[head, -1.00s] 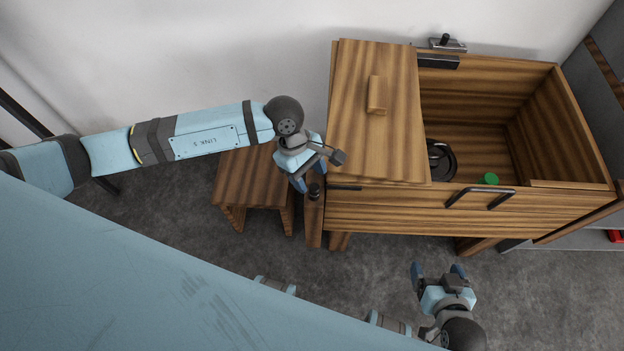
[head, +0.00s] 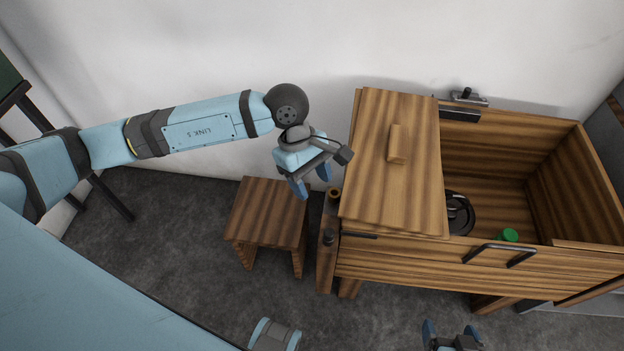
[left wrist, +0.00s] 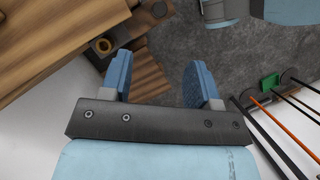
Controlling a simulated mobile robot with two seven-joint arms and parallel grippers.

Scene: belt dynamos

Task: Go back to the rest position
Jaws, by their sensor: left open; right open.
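My left gripper (head: 312,184) is open and empty in the head view. It hangs above the gap between a small wooden stool (head: 268,212) and the left end of a large wooden box (head: 400,262). In the left wrist view its two blue fingers (left wrist: 160,82) stand apart with nothing between them. My right gripper (head: 452,330) is at the bottom edge of the head view, in front of the box. Its fingers are apart and empty, and part of it is cut off.
The box has a lid panel (head: 398,185) over its left part and a front handle (head: 500,253). Inside are a black round part (head: 459,213) and a green piece (head: 508,235). A white wall (head: 300,40) stands behind. Grey floor (head: 190,220) is clear left of the stool.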

